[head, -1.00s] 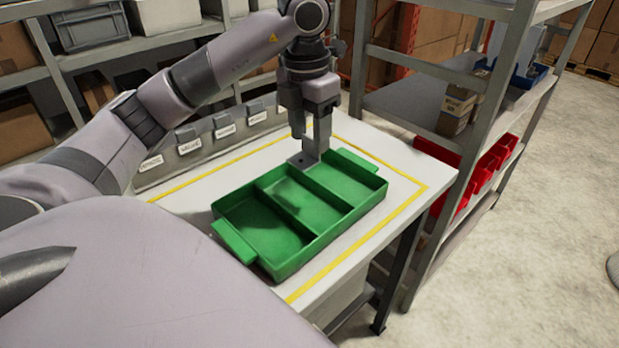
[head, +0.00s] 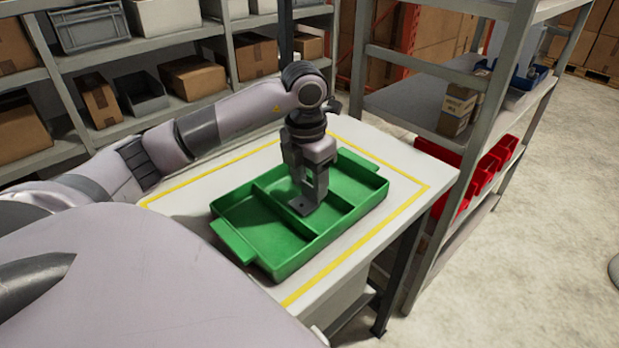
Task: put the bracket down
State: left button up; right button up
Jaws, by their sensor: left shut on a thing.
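The bracket (head: 303,206) is a small grey angled metal piece with a flat foot. My left gripper (head: 311,180) is shut on its upright part and points down over the green tray (head: 237,243). The tray has three compartments and lies on the white table. The bracket's foot is over the middle compartment, close to the divider towards the left compartment. I cannot tell whether the foot touches the tray. The gripper hides part of the middle compartment and the far wall. My right gripper is not in view.
The tray lies inside a yellow line on the white table (head: 400,177). A grey shelf rack (head: 405,97) with red bins (head: 495,160) stands right of the table. Shelves with boxes (head: 192,77) stand behind. My left arm covers the table's far left part.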

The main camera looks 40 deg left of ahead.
pick_arm(q)
jog(key=o, duration=1.1)
jog(key=shift+c, duration=0.2)
notch_tip(320, 180, up, 8)
notch_tip(320, 180, up, 4)
jog(key=p, duration=0.1)
send_over(308, 201)
jog(key=shift+s, duration=0.1)
jog(key=shift+d, duration=0.1)
